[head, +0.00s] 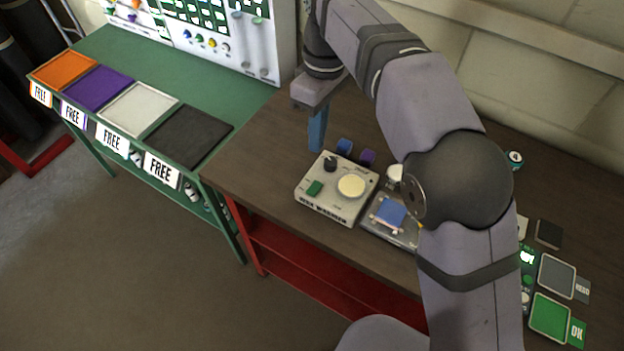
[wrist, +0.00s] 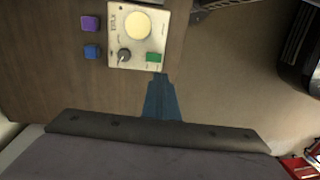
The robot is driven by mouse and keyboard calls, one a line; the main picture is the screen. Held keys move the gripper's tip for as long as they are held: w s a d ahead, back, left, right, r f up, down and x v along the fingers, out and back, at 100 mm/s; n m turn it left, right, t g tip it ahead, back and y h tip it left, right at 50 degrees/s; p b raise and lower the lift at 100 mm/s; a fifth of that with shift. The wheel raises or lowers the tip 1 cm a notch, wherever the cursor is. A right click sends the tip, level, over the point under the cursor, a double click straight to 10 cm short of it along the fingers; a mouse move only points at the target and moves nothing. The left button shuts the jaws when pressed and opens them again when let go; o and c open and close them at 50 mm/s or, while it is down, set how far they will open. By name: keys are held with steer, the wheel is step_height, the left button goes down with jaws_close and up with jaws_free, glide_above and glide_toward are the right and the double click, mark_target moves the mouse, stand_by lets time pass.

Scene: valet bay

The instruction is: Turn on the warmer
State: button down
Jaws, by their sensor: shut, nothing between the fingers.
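The warmer (head: 336,207) is a pale grey box on the brown table, with lettering that reads like "WAX WARMER" on its front. Its top has a cream round plate (head: 351,186), a dark knob (head: 331,164) and a green switch (head: 314,188). I cannot tell whether the switch is on. In the wrist view, the plate (wrist: 138,25), knob (wrist: 124,55) and switch (wrist: 152,58) all show. My gripper (head: 315,148) has blue fingers, shut and empty, pointing down behind the warmer in the head view. In the wrist view, the fingertips (wrist: 160,78) appear just below the switch; contact is unclear.
Blue (head: 344,146) and purple (head: 367,157) blocks stand behind the warmer. A tray with a blue pad (head: 390,213) lies to its right, partly behind my arm. A green bench (head: 230,92) at left holds several coloured mats. A green OK pad (head: 550,317) is at lower right.

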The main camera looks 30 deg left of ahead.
mark_target(311, 193)
stand_by(0.4)
steer(key=f+p, duration=0.1)
steer(key=f, duration=0.3)
steer(key=s+f+p, duration=0.1)
steer(key=f, duration=0.4)
steer(key=f+p, duration=0.1)
steer(key=f, duration=0.4)
steer(key=shift+s, duration=0.35)
steer(key=shift+s+f, duration=0.15)
steer(key=shift+f, duration=0.1)
steer(key=shift+r, duration=0.15)
steer(key=shift+w+r+p, duration=0.1)
steer(key=shift+w+p, duration=0.4)
steer(key=shift+w, duration=0.35)
steer(key=shift+r, duration=0.1)
